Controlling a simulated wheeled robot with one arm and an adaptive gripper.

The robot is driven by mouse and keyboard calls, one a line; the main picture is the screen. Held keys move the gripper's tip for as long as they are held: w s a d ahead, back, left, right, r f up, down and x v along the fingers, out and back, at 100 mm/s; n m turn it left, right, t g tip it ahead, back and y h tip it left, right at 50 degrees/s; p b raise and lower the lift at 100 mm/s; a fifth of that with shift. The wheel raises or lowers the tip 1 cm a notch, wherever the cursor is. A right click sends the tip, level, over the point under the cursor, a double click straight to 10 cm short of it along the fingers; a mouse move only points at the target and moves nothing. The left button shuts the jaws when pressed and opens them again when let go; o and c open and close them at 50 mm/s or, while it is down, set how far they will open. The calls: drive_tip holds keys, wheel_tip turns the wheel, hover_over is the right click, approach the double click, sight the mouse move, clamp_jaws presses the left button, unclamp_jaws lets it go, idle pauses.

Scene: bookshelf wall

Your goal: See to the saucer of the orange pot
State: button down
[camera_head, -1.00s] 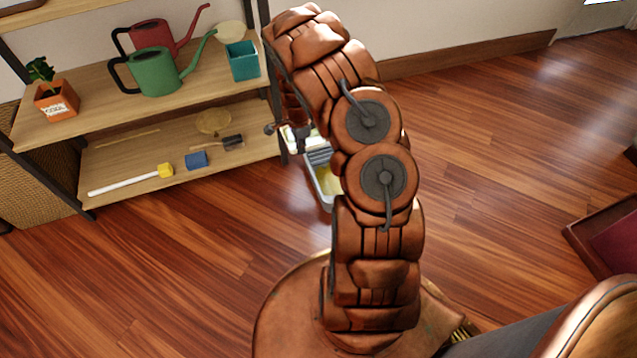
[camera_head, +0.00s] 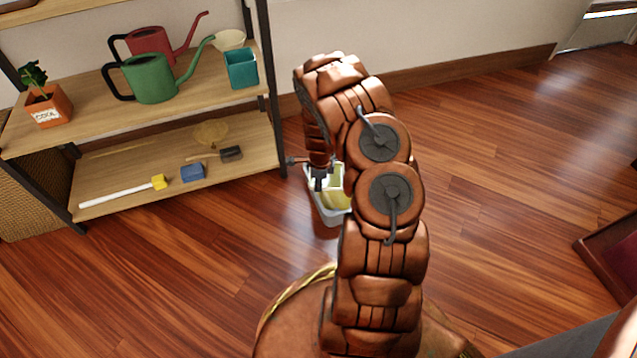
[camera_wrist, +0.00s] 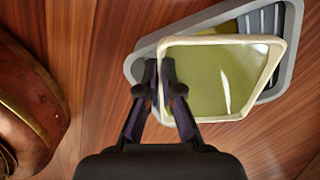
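A square saucer (camera_wrist: 225,82) with a cream rim shows in the wrist view. Its inside is glossy yellow-green with a bright streak; I cannot tell whether it holds liquid. My gripper (camera_wrist: 164,80) is shut on its left rim. The saucer is over a grey tub (camera_wrist: 292,38) on the floor, covering most of it; the gap between them is unclear. In the head view the saucer (camera_head: 338,187) is partly hidden by my arm, above the tub (camera_head: 324,210). The orange pot (camera_head: 48,107), with a plant and white label, stands at the left of the upper shelf.
Green (camera_head: 153,80) and red (camera_head: 150,42) watering cans, a teal pot (camera_head: 241,69) and a cream dish (camera_head: 229,39) share the upper shelf. The lower shelf holds a blue block (camera_head: 192,173), a brush (camera_head: 229,154) and a yellow-ended stick (camera_head: 125,192).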

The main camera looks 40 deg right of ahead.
sight(327, 187)
drive_tip(key=shift+s+d+r+t+y+p, duration=0.15)
drive_tip(key=shift+t+y+p, duration=0.25)
drive_tip(key=shift+p, duration=1.6)
drive_tip(key=shift+s+d+f+t+y+p, duration=0.15)
drive_tip(key=shift+t+y+p, duration=0.25)
drive_tip(key=shift+p, duration=1.55)
drive_tip(key=shift+s+d+f+t+y+b, duration=0.1)
drive_tip(key=shift+t+y+b, duration=0.2)
drive_tip(key=shift+t+y, duration=0.1)
drive_tip(key=shift+d, duration=0.1)
drive_tip(key=shift+s+d+r+t+y+b, duration=0.35)
drive_tip(key=shift+t+y+b, duration=0.2)
drive_tip(key=shift+b, duration=0.65)
drive_tip(key=shift+s+d+r+t+y+b, duration=0.35)
drive_tip(key=shift+y+b, duration=0.3)
drive_tip(key=shift+b, duration=0.5)
drive_tip(key=shift+s+d+r+t+y+b, duration=0.25)
drive_tip(key=shift+r+t+y+b, duration=0.1)
drive_tip(key=shift+t+y+b, duration=0.3)
drive_tip(key=shift+s+d+r+t+y+b, duration=0.2)
drive_tip(key=shift+r+t+y+b, duration=0.2)
drive_tip(key=shift+b, duration=0.35)
drive_tip(key=shift+s+d+r+t+y+b, duration=0.2)
drive_tip(key=shift+d+r+t+y+b, duration=0.1)
drive_tip(key=shift+r+t+y+b, duration=0.3)
drive_tip(key=shift+y, duration=0.25)
drive_tip(key=shift+s+d+r+t+y, duration=0.25)
drive_tip(key=shift+s+d+t+y, duration=0.4)
drive_tip(key=shift+d+t+y, duration=0.25)
